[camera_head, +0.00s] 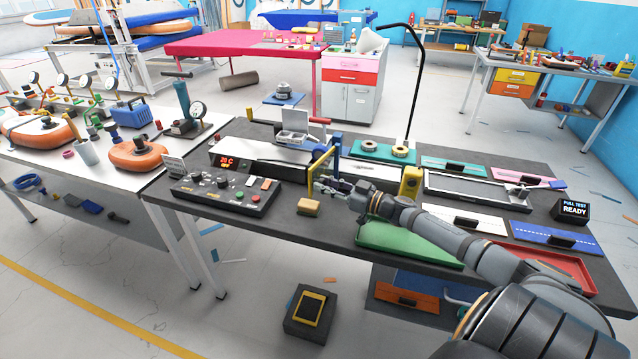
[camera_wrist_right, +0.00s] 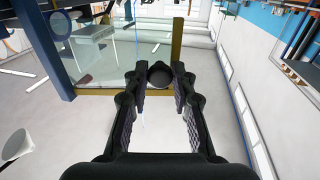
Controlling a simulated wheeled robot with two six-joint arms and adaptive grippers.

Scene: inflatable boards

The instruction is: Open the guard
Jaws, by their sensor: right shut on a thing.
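The guard (camera_head: 322,160) is a clear panel in a yellow frame beside a blue upright, standing over the dark bench. In the right wrist view its frame (camera_wrist_right: 100,92) runs across the picture, with the blue post at left and a yellow upright at right. A round black knob (camera_wrist_right: 159,75) sits at its lower edge. My right gripper (camera_head: 322,190) is at the guard's near side. In the wrist view the right gripper's fingers (camera_wrist_right: 158,88) are on both sides of the knob, shut on it. My left gripper is not in view.
A green mat (camera_head: 400,243) lies under my right arm. A yellow post (camera_head: 411,182) and a framed dark tray (camera_head: 470,190) are to the right.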

